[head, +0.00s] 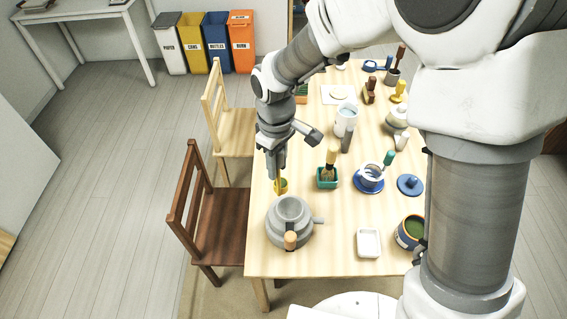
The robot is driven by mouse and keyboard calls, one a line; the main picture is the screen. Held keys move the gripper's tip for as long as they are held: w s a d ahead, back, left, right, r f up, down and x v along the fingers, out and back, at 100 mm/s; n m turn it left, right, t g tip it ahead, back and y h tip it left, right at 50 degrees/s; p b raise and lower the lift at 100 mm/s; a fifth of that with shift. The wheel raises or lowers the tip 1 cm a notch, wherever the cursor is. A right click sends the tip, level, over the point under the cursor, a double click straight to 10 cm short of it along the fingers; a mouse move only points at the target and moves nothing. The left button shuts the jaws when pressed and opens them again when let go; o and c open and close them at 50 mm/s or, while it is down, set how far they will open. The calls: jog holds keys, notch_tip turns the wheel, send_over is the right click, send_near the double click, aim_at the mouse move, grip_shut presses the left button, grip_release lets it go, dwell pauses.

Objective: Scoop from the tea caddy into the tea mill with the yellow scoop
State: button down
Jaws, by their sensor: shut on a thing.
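My gripper (276,175) points down over the table's left side, shut on the yellow scoop (281,187). The scoop hangs just behind the grey tea mill (272,226) and close to its rim. Whether the scoop holds any tea, or touches the mill, I cannot tell. The mill is a round stone body with a raised open bowl, a wooden knob at the front and a spout at the right. The tea caddy (402,238), blue with green contents, stands open at the table's right front edge, partly hidden by my arm.
A white dish (368,243) lies between mill and caddy. Behind are a green holder (326,179) with a brush, a cup on a blue saucer (376,187) and a blue lid (410,186). A white pitcher (345,117) stands farther back. Two chairs line the left edge.

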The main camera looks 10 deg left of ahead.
aim_at(278, 180)
jog(key=shift+f+b, duration=1.9)
jog(key=shift+f, duration=0.95)
jog(key=d+f+y+b, duration=1.1)
jog(key=y+b, duration=1)
jog(key=b, duration=0.7)
jog(key=shift+d+b, duration=0.4)
jog(key=shift+d, duration=0.3)
jog(key=shift+f, duration=0.1)
dwell(0.5)
